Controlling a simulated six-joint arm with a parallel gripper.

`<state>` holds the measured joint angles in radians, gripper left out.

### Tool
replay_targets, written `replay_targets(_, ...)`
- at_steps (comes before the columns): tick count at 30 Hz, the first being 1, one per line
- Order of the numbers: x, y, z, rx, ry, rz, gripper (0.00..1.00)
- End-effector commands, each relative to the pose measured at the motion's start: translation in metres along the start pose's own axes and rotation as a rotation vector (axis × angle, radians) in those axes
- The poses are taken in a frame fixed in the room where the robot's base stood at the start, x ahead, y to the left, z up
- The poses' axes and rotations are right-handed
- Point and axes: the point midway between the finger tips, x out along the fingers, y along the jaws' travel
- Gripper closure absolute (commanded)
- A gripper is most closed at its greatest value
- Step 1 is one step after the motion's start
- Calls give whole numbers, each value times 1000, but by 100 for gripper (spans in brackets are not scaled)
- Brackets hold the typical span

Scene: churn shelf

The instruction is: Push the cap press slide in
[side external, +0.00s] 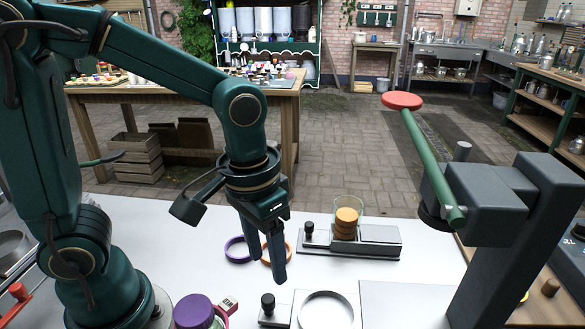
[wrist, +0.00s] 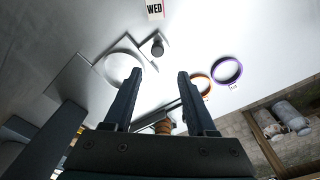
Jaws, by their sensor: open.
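The cap press (side external: 515,220) stands at the right, a grey column and head with a green lever ending in a red disc. A pale plate with a round white ring (side external: 326,309) and a black knob (side external: 267,300) at its left end sticks out to the left of the press bed (side external: 400,303); it looks like the slide. In the wrist view the white ring (wrist: 122,66) and knob (wrist: 158,47) lie beyond the fingertips. My gripper (side external: 266,268) points down, open and empty, above the table behind the knob. It also shows in the wrist view (wrist: 158,74). I cannot tell its exact height.
Behind is a grey base (side external: 375,240) with a glass of orange discs (side external: 346,222). Purple (side external: 240,250) and orange (side external: 277,248) rings lie left of it. A purple-lidded jar (side external: 193,312) and a WED block (side external: 229,304) stand at the front left.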

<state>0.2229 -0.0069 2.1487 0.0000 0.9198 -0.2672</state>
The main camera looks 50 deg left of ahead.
Motion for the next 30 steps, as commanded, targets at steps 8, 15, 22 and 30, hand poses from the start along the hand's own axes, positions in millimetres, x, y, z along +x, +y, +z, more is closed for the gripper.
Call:
replay_targets(8,23,7,9,44,-83,-21,43)
replay_targets(15,50,6,12,44,-84,-21,43)
replay_targets(22,67,6,12,44,-79,-19,43)
replay_targets(30,68,6,12,44,-77,-19,43)
